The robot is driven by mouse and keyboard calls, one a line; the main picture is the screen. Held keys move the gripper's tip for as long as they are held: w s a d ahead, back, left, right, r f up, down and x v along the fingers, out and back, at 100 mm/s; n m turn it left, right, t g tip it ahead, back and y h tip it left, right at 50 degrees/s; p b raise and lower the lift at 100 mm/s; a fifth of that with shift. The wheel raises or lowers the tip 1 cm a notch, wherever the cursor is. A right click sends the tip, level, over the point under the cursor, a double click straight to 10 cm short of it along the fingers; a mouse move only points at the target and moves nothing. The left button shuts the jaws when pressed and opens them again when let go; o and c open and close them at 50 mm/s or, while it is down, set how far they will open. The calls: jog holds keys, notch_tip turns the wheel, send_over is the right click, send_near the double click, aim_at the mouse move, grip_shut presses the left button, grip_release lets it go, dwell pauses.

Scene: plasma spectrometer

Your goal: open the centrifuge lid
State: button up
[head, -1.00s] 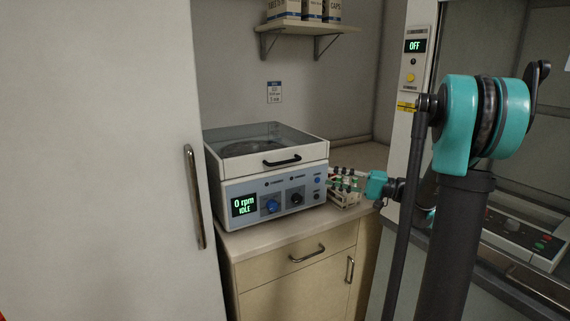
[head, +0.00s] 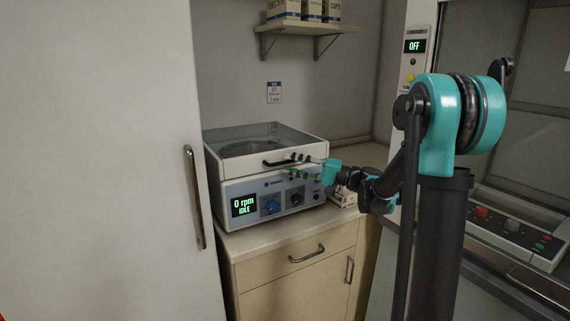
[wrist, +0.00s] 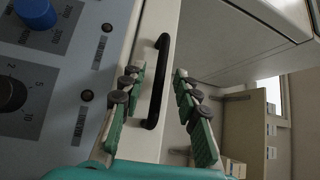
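The centrifuge (head: 225,190) stands on the counter, its display reading 0 rpm IDLE. Its lid (head: 225,163), a white frame with a clear top, is down. A black bar handle (head: 274,163) sits on the lid's front face. My gripper (head: 298,165) is open at the right part of the handle, in front of the lid. In the wrist view the black handle (wrist: 157,85) shows between the two green-padded fingers, with gaps on both sides. I cannot tell how deep the handle sits between the fingertips.
The control panel with a blue knob (head: 271,206) and a black knob is just below the handle. A rack (head: 342,198) stands right of the centrifuge, partly hidden by my arm. A tall white door (head: 95,160) is at the left. A shelf (head: 310,28) hangs above.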

jog(key=shift+x, duration=1.4)
jog(key=shift+c, duration=0.2)
grip_shut()
